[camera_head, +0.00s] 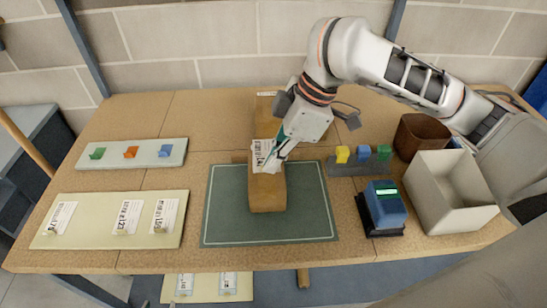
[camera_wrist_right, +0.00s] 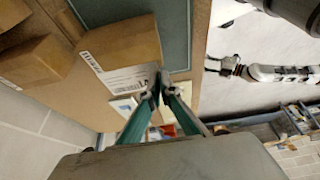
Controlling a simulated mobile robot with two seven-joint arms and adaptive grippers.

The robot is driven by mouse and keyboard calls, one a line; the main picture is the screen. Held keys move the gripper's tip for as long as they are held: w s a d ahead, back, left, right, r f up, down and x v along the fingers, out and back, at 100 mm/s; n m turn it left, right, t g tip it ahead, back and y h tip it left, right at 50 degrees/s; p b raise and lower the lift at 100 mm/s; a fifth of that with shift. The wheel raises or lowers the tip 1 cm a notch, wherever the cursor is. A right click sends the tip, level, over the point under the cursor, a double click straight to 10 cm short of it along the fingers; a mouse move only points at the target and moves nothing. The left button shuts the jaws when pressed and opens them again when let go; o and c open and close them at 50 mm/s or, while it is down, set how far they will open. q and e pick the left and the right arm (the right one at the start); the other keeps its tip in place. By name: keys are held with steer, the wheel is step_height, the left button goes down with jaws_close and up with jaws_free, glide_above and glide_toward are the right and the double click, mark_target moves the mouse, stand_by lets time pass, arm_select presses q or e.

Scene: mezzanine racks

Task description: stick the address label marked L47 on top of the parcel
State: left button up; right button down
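The brown parcel (camera_head: 267,195) lies on the dark green mat (camera_head: 225,215). A white printed label (camera_head: 262,152) is on or just above the parcel's top; its lettering is too small to read. My right gripper (camera_head: 272,163) is over the parcel, its teal fingers closed together at the label's edge. In the right wrist view the label (camera_wrist_right: 128,79) lies flat against the parcel (camera_wrist_right: 115,45), with the fingertips (camera_wrist_right: 160,86) at its edge. My left gripper (camera_wrist_right: 220,66) shows only in the right wrist view, away from the parcel, with its fingers apart.
A pale board (camera_head: 90,240) with several labels is at the left, below a tray (camera_head: 120,160) of coloured blocks. Another box (camera_head: 266,107) stands behind the parcel. A block rack (camera_head: 345,169), a blue device (camera_head: 385,205), a brown bin (camera_head: 420,137) and a beige bin (camera_head: 450,205) are right.

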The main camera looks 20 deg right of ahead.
steer(key=shift+f, duration=0.95)
steer(key=shift+f+b, duration=0.35)
steer(key=shift+f, duration=0.85)
steer(key=shift+f+b, duration=0.4)
steer(key=shift+b, duration=0.5)
steer(key=shift+f+b, duration=0.5)
steer(key=shift+b, duration=0.4)
arm_select(q)
steer(key=shift+w+d+f+t+h, duration=0.2)
steer(key=shift+w+d+f, duration=0.15)
steer(key=shift+d, duration=0.2)
steer(key=shift+w+d+f+t+h, duration=0.1)
steer(key=shift+w+d+f+h, duration=0.2)
steer(key=shift+d, duration=0.25)
steer(key=shift+w+a+r, duration=0.1)
steer(key=shift+r, duration=0.05)
steer(key=shift+r+p, duration=0.2)
steer(key=shift+p, duration=0.25)
steer(key=shift+r+p, duration=0.65)
steer(key=shift+r, duration=0.1)
